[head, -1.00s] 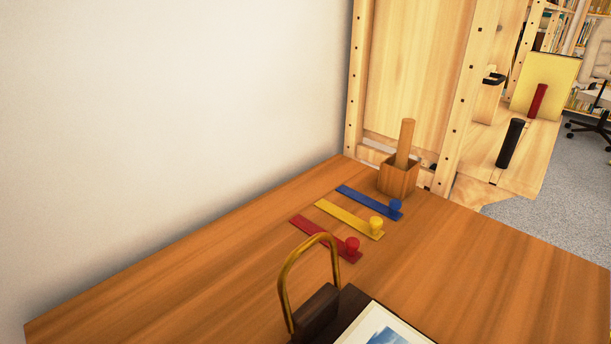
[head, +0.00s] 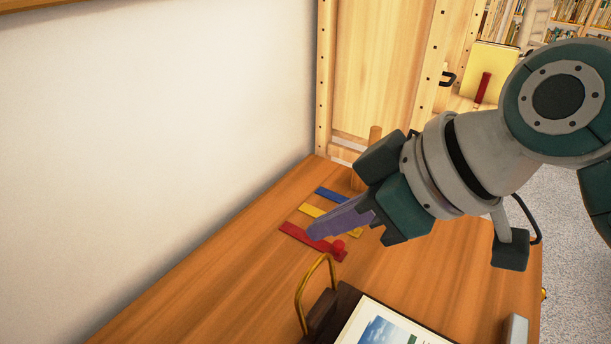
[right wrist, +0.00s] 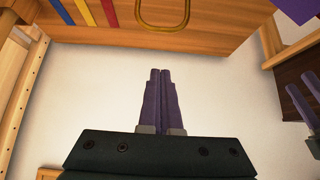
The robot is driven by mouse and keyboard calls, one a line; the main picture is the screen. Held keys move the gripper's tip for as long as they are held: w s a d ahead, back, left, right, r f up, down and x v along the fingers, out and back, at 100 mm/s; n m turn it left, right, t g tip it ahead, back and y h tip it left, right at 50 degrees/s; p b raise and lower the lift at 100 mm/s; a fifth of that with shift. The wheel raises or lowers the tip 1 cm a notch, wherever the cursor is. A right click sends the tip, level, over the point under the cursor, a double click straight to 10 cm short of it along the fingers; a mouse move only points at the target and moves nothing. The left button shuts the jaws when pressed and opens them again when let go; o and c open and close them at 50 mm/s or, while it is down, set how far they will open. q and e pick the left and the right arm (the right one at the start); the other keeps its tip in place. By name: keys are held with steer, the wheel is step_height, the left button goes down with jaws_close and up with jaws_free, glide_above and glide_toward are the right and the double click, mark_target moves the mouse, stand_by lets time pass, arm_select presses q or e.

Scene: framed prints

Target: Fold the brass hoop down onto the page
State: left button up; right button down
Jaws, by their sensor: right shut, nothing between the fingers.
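The brass hoop (head: 303,287) stands upright from a dark block at the left end of the framed page (head: 385,328), on the wooden table. The hoop also shows at the top of the right wrist view (right wrist: 164,28). My right gripper (head: 312,234) is shut and empty. In the head view its purple fingers point left, over the red and yellow strips and above the hoop in the picture. In the right wrist view the shut fingertips (right wrist: 160,71) are apart from the hoop. My left gripper is not seen in the head view. The page's lower part is cut off.
Red (head: 296,235), yellow (head: 308,210) and blue (head: 326,194) strips lie on the table (head: 225,268) beyond the hoop. A wooden stick (head: 375,137) stands behind my right gripper. A white wall (head: 150,130) borders the table at left.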

mark_target(311, 266)
steer(key=b+x, duration=0.4)
steer(key=x, duration=0.7)
steer(key=s+d, duration=0.1)
steer(key=s+d+p, duration=0.1)
steer(key=d+p, duration=0.1)
steer(key=d, duration=0.1)
steer(key=shift+s+r, duration=0.3)
steer(key=shift+s, duration=0.1)
